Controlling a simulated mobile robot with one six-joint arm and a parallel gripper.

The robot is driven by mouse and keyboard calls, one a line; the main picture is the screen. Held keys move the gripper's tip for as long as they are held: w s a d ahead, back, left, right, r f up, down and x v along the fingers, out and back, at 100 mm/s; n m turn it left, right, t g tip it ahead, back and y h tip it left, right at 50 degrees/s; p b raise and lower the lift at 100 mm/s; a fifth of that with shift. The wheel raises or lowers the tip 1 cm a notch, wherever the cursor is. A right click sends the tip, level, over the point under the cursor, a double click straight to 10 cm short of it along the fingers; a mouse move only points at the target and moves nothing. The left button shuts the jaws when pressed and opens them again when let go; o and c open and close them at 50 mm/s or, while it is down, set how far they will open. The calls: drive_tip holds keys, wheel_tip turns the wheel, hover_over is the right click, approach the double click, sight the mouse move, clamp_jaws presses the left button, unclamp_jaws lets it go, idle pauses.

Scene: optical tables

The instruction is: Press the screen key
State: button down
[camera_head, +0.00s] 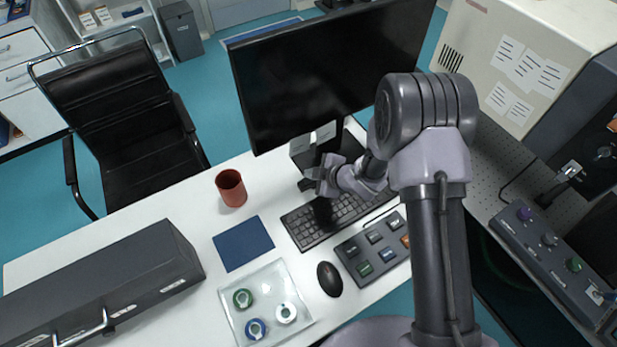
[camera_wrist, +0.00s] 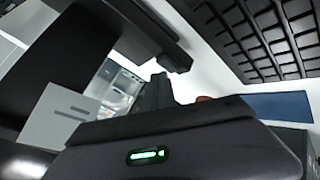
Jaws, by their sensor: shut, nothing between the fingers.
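A grey key box (camera_head: 352,262) stands on the white desk, right of the mouse. It carries several keys: dark ones at the back, and green, blue and orange ones. Their labels are too small to read, so I cannot tell which is the screen key. The monitor (camera_head: 310,85) stands behind and its screen is black. My gripper also shows in the wrist view (camera_wrist: 162,85). My arm may hide part of the box's right side.
A red cup (camera_head: 231,188), a blue mat (camera_head: 243,243), a glass tray (camera_head: 262,280) with several coloured rings and a black mouse (camera_head: 329,279) are on the desk. A long dark case (camera_head: 100,285) lies at left. Another control box (camera_head: 548,255) stands at right.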

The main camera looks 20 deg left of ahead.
sight(311, 181)
wheel_tip(311, 181, up, 6)
drive_tip(key=p, duration=0.4)
drive_tip(key=shift+r, duration=0.15)
drive_tip(key=w+d+r+m+t+h+b, duration=0.25)
drive_tip(key=w+d+r+m, duration=0.3)
drive_tip(key=d+r, duration=0.35)
drive_tip(key=s+d+r+m+t+h+b, duration=0.15)
drive_tip(key=s+d+r+m+h, duration=0.25)
drive_tip(key=d+r+m, duration=0.5)
drive_tip(key=s+d+r+m+g+h+b, duration=0.1)
drive_tip(key=s+d+r+m+b, duration=0.25)
drive_tip(key=s, duration=0.55)
drive_tip(key=s+d+r+m+g, duration=0.1)
drive_tip(key=s+d+r+m, duration=0.25)
drive_tip(key=s+d, duration=0.4)
drive_tip(key=s+a+m+y+b, duration=0.1)
drive_tip(key=s+m, duration=0.3)
drive_tip(key=s, duration=0.5)
drive_tip(key=shift+s+a+f+g, duration=0.35)
drive_tip(key=shift+a+f, duration=0.1)
drive_tip(key=shift+a, duration=0.2)
